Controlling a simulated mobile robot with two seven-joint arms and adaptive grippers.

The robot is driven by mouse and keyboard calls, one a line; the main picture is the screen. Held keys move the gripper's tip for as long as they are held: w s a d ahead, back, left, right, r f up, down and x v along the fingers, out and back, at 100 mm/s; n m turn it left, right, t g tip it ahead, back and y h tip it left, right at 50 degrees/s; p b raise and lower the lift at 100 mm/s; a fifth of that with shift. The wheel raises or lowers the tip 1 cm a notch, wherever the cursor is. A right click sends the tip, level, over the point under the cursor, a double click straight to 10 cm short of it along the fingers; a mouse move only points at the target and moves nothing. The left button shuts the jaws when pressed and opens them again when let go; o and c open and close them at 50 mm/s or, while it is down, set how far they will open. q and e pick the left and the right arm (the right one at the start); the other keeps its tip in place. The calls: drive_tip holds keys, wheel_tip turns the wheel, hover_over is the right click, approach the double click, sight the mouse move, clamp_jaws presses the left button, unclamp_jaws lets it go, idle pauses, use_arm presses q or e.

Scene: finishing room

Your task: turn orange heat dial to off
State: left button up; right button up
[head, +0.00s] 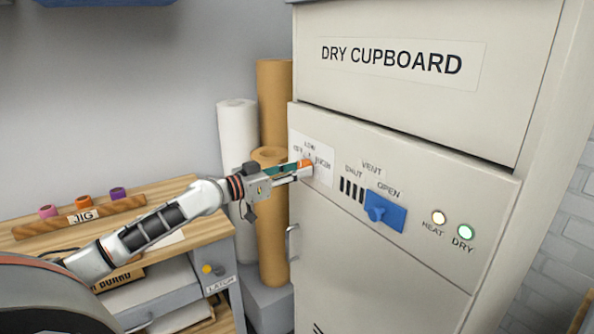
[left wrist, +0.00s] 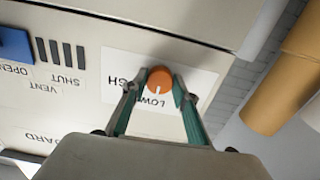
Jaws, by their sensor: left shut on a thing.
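The orange heat dial (head: 305,163) sits on a white label plate on the dry cupboard's front, with OFF, LOW and HIGH around it. In the left wrist view the dial (left wrist: 160,84) is seen upside down, and its white mark points at LOW. My left gripper (head: 303,169) reaches the dial from the left and is shut on it. In the left wrist view the gripper's two green-edged fingers (left wrist: 160,92) lie on either side of the dial. In that view the fingers partly cover HIGH and OFF. My right gripper is not in view.
A blue vent slider (head: 385,211) is right of the dial, at the OPEN end. HEAT (head: 438,217) and DRY (head: 464,232) lamps are further right. Brown and white rolls (head: 238,135) stand left of the cupboard. A workbench (head: 195,225) with a jig is at left.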

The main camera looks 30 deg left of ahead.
use_arm(q)
drive_tip(key=n+p, duration=0.2)
drive_tip(key=n, duration=0.9)
drive_tip(key=shift+r+n, duration=0.1)
drive_tip(key=shift+n, duration=0.2)
idle(0.5)
drive_tip(key=o, duration=1.1)
